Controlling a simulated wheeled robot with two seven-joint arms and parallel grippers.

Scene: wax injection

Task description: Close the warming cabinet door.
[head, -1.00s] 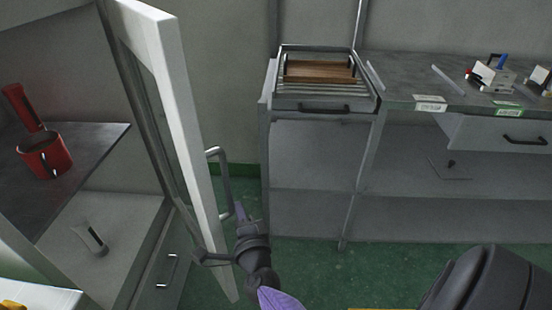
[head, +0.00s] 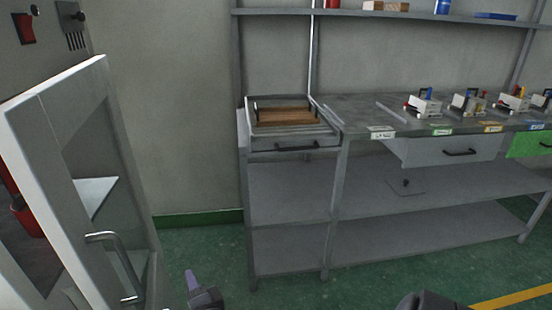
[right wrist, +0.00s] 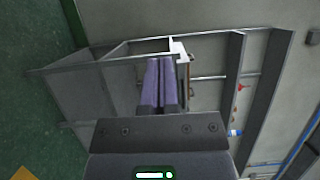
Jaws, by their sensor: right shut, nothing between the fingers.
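The warming cabinet door (head: 62,190) is at the left of the head view. It stands partly open, its outer face with a window turned toward me. Its bar handle (head: 123,268) is on the side nearer me. A red pot (head: 27,220) inside the cabinet still shows at the far left. My right gripper (head: 192,278) is low in the head view, to the right of the handle and apart from it in the picture. In the right wrist view its purple fingers (right wrist: 160,85) are together and empty. My left gripper is not in view.
A grey bench (head: 365,110) with labelled drawers and small clamp-like devices stands at the right. A wooden piece (head: 285,116) lies in the tray at its left end. A shelf (head: 400,14) runs above. Green floor between cabinet and bench looks clear.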

